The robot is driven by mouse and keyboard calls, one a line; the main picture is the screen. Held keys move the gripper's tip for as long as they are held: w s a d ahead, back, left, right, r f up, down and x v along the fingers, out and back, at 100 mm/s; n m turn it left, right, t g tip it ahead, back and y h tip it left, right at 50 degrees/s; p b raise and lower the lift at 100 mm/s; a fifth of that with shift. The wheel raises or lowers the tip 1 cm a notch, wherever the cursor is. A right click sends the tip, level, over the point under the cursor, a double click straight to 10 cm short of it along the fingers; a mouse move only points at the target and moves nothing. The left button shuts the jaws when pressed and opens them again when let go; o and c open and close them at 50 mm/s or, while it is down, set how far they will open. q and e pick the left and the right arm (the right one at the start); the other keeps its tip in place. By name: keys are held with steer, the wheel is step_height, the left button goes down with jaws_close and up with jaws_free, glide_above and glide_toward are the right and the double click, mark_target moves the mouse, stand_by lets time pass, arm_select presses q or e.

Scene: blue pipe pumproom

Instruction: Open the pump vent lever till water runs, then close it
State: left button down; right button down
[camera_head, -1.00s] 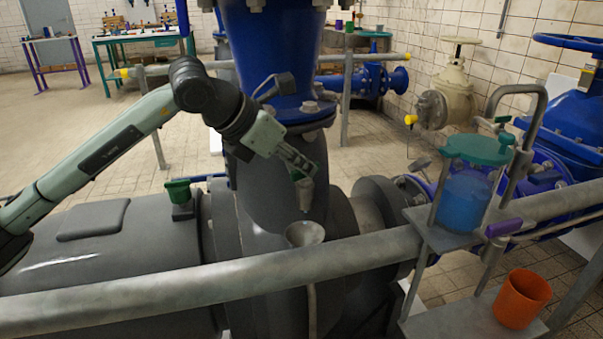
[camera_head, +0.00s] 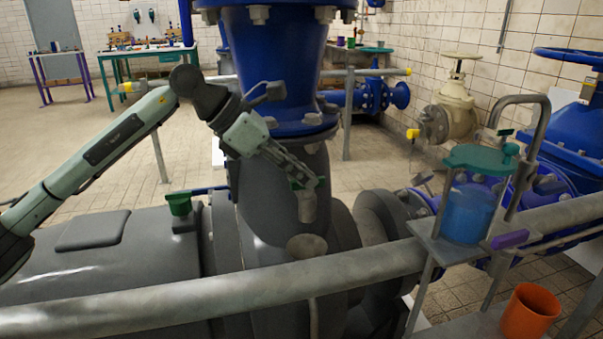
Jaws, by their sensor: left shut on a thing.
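My left gripper (camera_head: 306,176) is shut on the green pump vent lever (camera_head: 295,184), whose small visible part shows beside the fingers. The fingers hide most of the lever, so its exact angle is hard to tell. The grey vent spout (camera_head: 307,207) hangs just below the fingertips, in front of the dark pump body (camera_head: 262,190). A grey funnel (camera_head: 307,246) stands under the spout with a gap between them. I see no clear water stream in that gap. My right gripper is not in view.
A grey rail (camera_head: 200,302) crosses in front of the pump. At right, a stand holds a blue container (camera_head: 467,214) with a green lid, a purple handle (camera_head: 509,240) and an orange cup (camera_head: 530,311).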

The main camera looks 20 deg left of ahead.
arm_select(q)
steer(key=c, duration=1.6)
jaws_free()
steer(key=v, duration=0.7)
steer(key=shift+a+r, duration=0.15)
steer(key=shift+s, duration=0.1)
